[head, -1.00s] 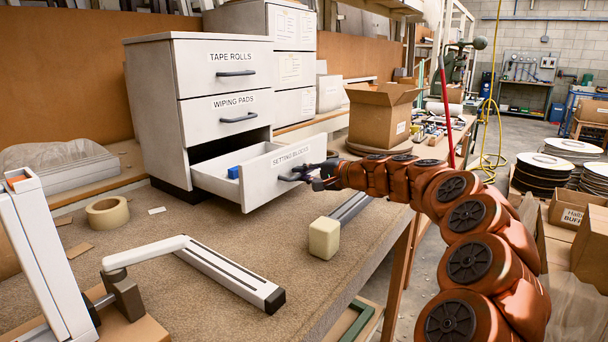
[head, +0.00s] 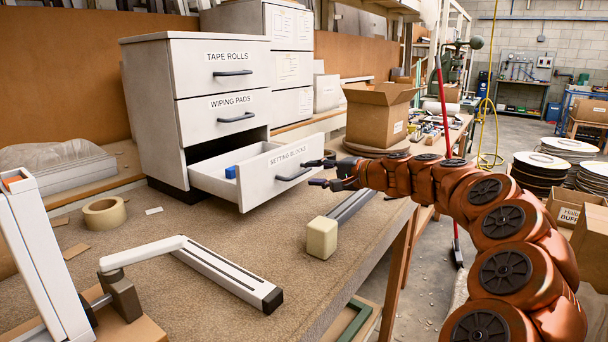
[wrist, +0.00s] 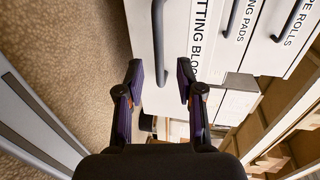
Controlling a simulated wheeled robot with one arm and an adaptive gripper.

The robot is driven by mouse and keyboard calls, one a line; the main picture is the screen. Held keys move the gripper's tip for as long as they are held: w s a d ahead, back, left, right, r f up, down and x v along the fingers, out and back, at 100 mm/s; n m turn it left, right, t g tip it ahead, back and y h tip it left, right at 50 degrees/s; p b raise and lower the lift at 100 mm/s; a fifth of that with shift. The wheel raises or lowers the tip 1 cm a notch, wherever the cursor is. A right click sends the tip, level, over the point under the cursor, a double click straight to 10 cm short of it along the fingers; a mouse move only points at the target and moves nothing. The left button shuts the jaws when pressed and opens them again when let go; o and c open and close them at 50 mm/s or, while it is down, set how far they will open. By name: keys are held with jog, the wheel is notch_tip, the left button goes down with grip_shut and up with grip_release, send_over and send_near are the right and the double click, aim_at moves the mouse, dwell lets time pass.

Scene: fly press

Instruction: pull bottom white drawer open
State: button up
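The bottom white drawer (head: 262,181), labelled "SETTING BLOCKS", stands pulled out of the white cabinet (head: 152,105), with a blue item (head: 231,172) inside. Its dark bar handle (head: 292,174) is on the front face and also shows in the wrist view (wrist: 159,40). My gripper (head: 318,173) is just right of the handle, clear of it, with its fingers spread and nothing between them. In the wrist view the open fingers (wrist: 160,82) point toward the drawer front, with the handle beyond the gap.
The drawers "TAPE ROLLS" (head: 228,65) and "WIPING PADS" (head: 230,113) above are closed. A cream block (head: 322,238) with a grey bar lies on the bench in front of the drawer. A tape roll (head: 104,212) lies left. A cardboard box (head: 378,116) stands behind my gripper.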

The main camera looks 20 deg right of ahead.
jog(key=v, duration=0.6)
jog(key=shift+s+d, duration=0.15)
jog(key=shift+s, duration=0.2)
